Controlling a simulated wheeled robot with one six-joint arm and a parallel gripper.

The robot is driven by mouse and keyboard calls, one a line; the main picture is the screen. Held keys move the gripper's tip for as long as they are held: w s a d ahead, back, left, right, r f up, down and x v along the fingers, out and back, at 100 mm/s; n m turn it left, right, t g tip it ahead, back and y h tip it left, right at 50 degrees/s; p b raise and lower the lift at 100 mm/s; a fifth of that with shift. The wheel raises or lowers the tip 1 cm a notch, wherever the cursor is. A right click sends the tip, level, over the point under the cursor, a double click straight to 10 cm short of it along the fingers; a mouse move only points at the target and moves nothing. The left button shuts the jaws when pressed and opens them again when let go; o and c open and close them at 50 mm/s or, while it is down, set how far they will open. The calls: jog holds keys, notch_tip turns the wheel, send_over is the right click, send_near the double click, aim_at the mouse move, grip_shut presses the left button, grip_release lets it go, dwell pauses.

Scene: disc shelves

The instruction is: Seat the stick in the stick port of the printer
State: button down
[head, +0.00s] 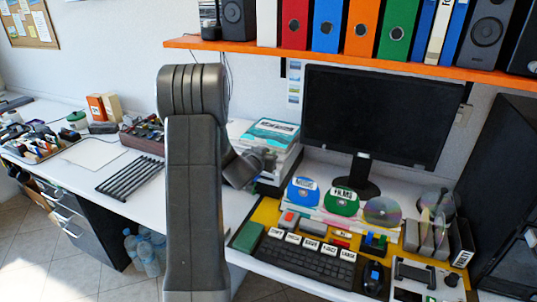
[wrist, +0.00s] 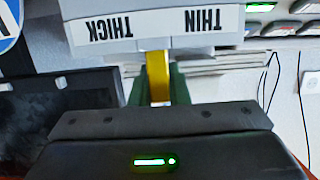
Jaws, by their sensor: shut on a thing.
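In the wrist view my gripper (wrist: 159,100) is shut on a narrow yellow stick (wrist: 158,76), held upright in the picture between its dark green fingers. The stick's far end reaches the lower edge of a pale grey front with upside-down labels THICK and THIN (wrist: 203,20). I cannot tell whether it touches that front. I cannot make out a stick port or say for sure which thing is the printer. In the head view my arm hides the gripper and the stick; only part of my wrist shows beside a stack of papers (head: 270,134).
A black monitor (head: 376,115) stands right of my arm, under an orange shelf (head: 350,60) with binders and speakers. A keyboard (head: 304,262), discs (head: 342,201) and small items crowd the yellow mat (head: 265,215). A black rack (head: 129,177) lies on the white desk at left.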

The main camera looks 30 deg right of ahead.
jog(key=shift+f, duration=0.3)
jog(key=c, duration=1.3)
grip_release()
jog(key=shift+s+a+f, duration=0.1)
jog(key=v, duration=1.3)
jog(key=shift+a+r+b, duration=0.25)
jog(key=shift+b, duration=0.1)
jog(key=x, duration=1.3)
jog(key=shift+d+f, duration=0.1)
jog(key=shift+d, duration=0.25)
jog(key=shift+r+p, duration=0.2)
jog(key=shift+p, duration=0.3)
